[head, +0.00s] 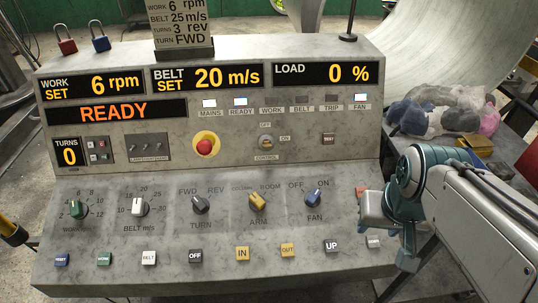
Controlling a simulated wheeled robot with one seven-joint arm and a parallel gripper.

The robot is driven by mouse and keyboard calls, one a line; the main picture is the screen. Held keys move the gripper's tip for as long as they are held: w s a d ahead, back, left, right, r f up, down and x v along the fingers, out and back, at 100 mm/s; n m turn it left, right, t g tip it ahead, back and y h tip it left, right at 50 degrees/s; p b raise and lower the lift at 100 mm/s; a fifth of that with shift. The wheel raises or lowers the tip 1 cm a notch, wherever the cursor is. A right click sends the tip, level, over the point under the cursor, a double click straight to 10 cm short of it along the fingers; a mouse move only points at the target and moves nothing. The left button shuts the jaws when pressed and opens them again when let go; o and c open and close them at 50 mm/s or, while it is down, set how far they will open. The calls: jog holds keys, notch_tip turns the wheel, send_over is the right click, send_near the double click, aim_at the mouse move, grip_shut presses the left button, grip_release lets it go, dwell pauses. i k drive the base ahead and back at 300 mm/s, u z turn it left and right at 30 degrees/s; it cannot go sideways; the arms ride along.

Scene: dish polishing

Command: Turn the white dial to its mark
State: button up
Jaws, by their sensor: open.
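The white dial (139,206) is on the sloped lower panel, above the label BELT m/s. Its pointer stands roughly upright, near the 20 of its printed scale; the 25 lies up and right of it. The belt display (208,76) reads BELT SET 20 m/s. A card (180,23) on top of the console lists BELT 25 m/s. My gripper (385,235) is at the panel's right end, far from the white dial and touching no dial. It is open, with its fingers seen partly edge-on.
A green dial (76,208) is left of the white one, and the black TURN dial (200,204) is right of it. The yellow ARM dial (258,200) and blue FAN dial (312,197) follow. Push-buttons line the front edge. A red stop button (205,146) sits above.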

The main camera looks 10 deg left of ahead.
aim_at(140, 207)
jog(key=u, duration=1.95)
jog(key=k, duration=0.25)
jog(key=u, duration=0.6)
jog(key=i, duration=0.85)
jog(key=z, duration=0.35)
